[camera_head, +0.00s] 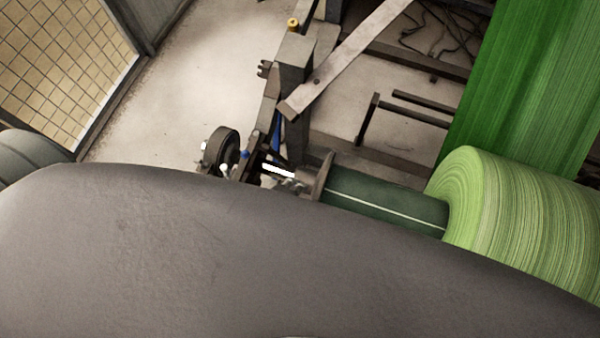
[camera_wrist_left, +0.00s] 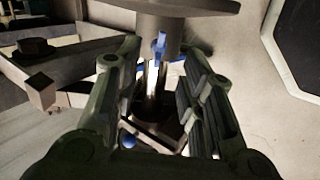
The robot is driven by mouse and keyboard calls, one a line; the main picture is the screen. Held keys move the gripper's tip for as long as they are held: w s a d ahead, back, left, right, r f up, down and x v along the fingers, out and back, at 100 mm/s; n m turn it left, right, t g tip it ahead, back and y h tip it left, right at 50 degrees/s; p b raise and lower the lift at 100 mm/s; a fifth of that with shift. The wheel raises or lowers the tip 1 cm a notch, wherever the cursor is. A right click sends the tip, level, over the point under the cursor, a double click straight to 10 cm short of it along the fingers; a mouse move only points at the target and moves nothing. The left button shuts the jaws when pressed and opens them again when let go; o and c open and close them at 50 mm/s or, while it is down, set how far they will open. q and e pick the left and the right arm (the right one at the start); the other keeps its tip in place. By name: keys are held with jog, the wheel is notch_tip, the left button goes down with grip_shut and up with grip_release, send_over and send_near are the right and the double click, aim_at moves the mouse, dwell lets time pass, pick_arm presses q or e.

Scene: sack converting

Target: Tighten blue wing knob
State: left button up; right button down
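In the left wrist view, the blue wing knob (camera_wrist_left: 160,45) stands on a shiny metal shaft, below a round grey flange (camera_wrist_left: 185,6). My left gripper (camera_wrist_left: 160,62) is open, with one finger on each side of the knob and shaft. A gap shows between the fingers and the shaft, and I cannot tell whether either finger touches the knob. In the head view, the knob cannot be made out clearly among the dark parts at the roll's shaft end, and the gripper is mostly hidden there. My right gripper is not in view.
A green roll (camera_head: 520,215) sits on a dark green core (camera_head: 385,205) at the right. A black wheel (camera_head: 221,148) and grey frame (camera_head: 295,60) stand near the shaft end. A blue ball (camera_wrist_left: 128,142) shows below the fingers. Open floor (camera_head: 190,85) lies at the left.

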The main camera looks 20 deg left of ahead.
pick_arm(q)
jog(key=x, duration=0.7)
jog(key=shift+w+f+b, duration=0.1)
jog(key=shift+f+b, duration=0.05)
jog(key=shift+b, duration=0.15)
jog(key=shift+c, duration=0.4)
grip_shut()
